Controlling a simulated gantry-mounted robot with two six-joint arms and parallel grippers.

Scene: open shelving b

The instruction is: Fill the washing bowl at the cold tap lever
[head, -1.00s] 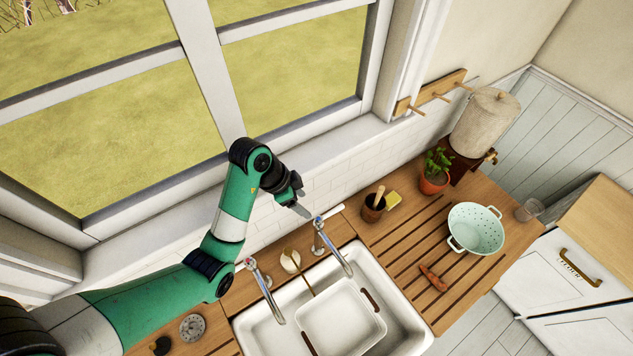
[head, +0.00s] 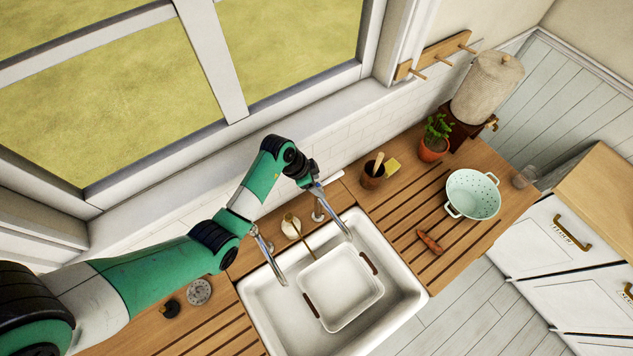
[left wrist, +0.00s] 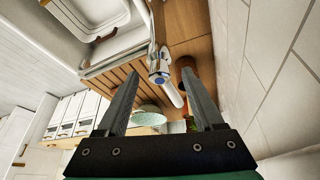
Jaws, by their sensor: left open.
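The white washing bowl (head: 338,287) with brown handles sits in the sink, below the tap spouts. I see no clear water in it. The cold tap (head: 336,213) rises behind the sink at the right, its top partly hidden by my left gripper (head: 317,188). In the left wrist view the cold tap's blue-marked cap (left wrist: 160,79) and white lever (left wrist: 173,94) show between the spread fingers of my left gripper (left wrist: 161,76). The gripper is open; I cannot tell whether a finger touches the lever. My right gripper is not in view.
A brush pot (head: 372,176), plant (head: 434,140) and colander (head: 472,195) stand at the right. The wall and window sill are close behind.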

